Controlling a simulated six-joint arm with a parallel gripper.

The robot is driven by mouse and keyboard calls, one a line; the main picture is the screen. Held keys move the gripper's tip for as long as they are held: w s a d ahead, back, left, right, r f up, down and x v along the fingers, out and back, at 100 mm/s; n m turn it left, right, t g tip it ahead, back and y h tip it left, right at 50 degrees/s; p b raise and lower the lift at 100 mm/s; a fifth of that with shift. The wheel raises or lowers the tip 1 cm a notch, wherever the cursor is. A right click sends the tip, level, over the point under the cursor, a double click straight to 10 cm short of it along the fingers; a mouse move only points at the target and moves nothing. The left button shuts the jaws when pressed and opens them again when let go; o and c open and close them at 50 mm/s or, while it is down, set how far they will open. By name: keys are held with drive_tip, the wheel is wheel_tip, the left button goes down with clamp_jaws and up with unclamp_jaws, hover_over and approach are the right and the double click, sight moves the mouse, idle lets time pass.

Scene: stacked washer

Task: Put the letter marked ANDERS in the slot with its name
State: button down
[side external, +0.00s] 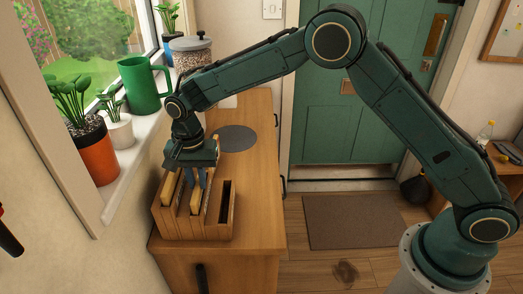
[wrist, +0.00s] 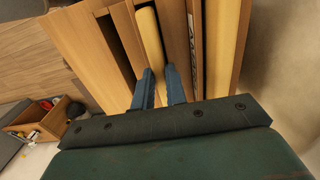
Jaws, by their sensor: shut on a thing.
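A wooden rack (side external: 166,222) with several upright slots stands on the wooden cabinet top. My gripper (side external: 197,178) is low over the rack, its blue fingers (wrist: 160,88) pointing down into it. They are shut on a thin yellow letter (wrist: 150,38), which stands edge-up between them in the middle part of the rack. This letter shows in the side view (side external: 196,203) below the fingers. A second yellow letter (side external: 168,188) stands in the left slot. Dark lettering (wrist: 193,45) shows on a panel beside the held letter, too partial to read. No name on the held letter is visible.
The right slot (side external: 226,195) looks empty. A dark round mat (side external: 235,139) lies behind the rack. A green mug (side external: 140,85), a jar (side external: 190,55) and potted plants (side external: 98,150) line the windowsill at left. The cabinet top right of the rack is clear.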

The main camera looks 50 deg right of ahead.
drive_tip(key=shift+f, duration=0.2)
drive_tip(key=c, duration=1.4)
unclamp_jaws()
drive_tip(key=shift+c, duration=0.2)
wheel_tip(320, 180, up, 12)
drive_tip(key=shift+r, duration=0.15)
